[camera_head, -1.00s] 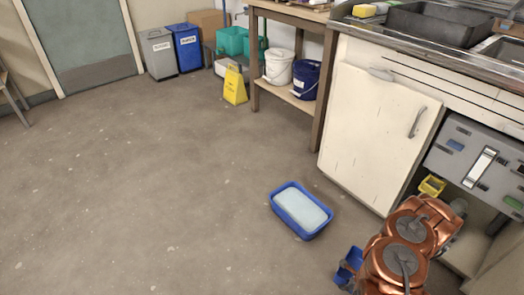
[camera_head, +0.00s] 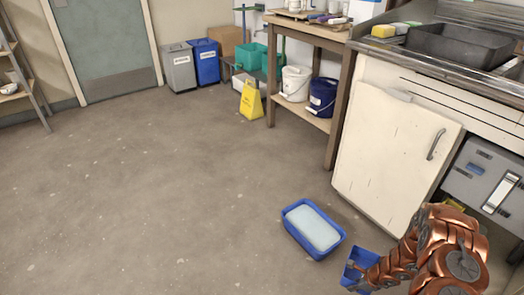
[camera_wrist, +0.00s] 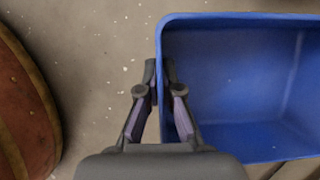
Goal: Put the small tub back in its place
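The small tub (camera_head: 357,263) is blue and shows at the lower middle right of the head view, partly covered by my copper arm. In the wrist view the small tub (camera_wrist: 245,85) fills the right side, and the part of its inside that shows is empty. My gripper (camera_wrist: 160,75) has one finger outside and one inside its left wall, with the rim pinched between them. Its height above the floor is hard to tell. A larger blue basin (camera_head: 289,221) with a pale blue filling stands on the floor just beyond the small tub.
A white cabinet door (camera_head: 395,155) under the sink counter stands to the right, beside a grey drawer panel (camera_head: 480,180). A wooden table (camera_head: 338,110) holds white and dark blue buckets on its lower shelf. A yellow floor sign (camera_head: 251,100) stands left of it. The left floor is clear.

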